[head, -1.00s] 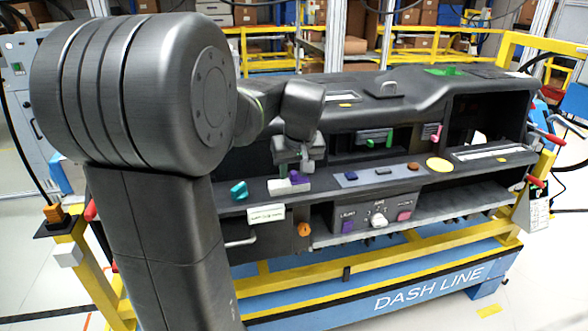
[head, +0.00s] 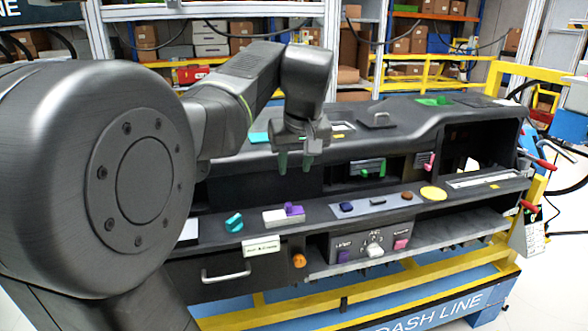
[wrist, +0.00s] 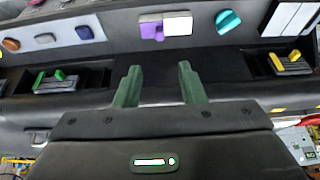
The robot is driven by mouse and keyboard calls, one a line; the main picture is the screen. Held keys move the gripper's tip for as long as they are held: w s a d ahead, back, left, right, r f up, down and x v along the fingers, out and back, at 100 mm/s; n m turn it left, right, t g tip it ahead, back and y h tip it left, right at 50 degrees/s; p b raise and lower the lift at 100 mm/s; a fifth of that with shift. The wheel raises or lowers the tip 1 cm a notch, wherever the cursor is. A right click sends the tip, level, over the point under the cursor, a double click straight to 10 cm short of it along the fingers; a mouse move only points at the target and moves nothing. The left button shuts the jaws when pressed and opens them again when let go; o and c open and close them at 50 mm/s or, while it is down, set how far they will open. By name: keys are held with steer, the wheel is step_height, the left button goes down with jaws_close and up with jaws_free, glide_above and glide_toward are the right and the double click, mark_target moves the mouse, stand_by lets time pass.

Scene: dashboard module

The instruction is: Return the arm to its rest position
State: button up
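My gripper (head: 296,160) is in front of the dashboard module (head: 450,118), above its middle ledge, with its two green fingers pointing down. In the wrist view the fingers (wrist: 157,85) are spread apart with nothing between them. A white block with a purple part (head: 284,215) sits on the ledge below the gripper; it also shows in the wrist view (wrist: 176,24), beyond the fingertips and apart from them. My arm is bent, with its large dark joint filling the left of the head view.
A teal knob (head: 234,222) is left of the white and purple block. A drawer handle (head: 226,274), an orange knob (head: 299,261) and a control panel (head: 371,244) lie below the ledge. Yellow rails and a blue base stand under the module. Shelves with boxes are behind.

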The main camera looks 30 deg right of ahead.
mark_target(288, 204)
steer(key=x, duration=1.4)
steer(key=shift+w+b, duration=0.1)
steer(key=shift+b, duration=0.25)
steer(key=shift+w+a+r, duration=0.1)
steer(key=shift+a, duration=0.6)
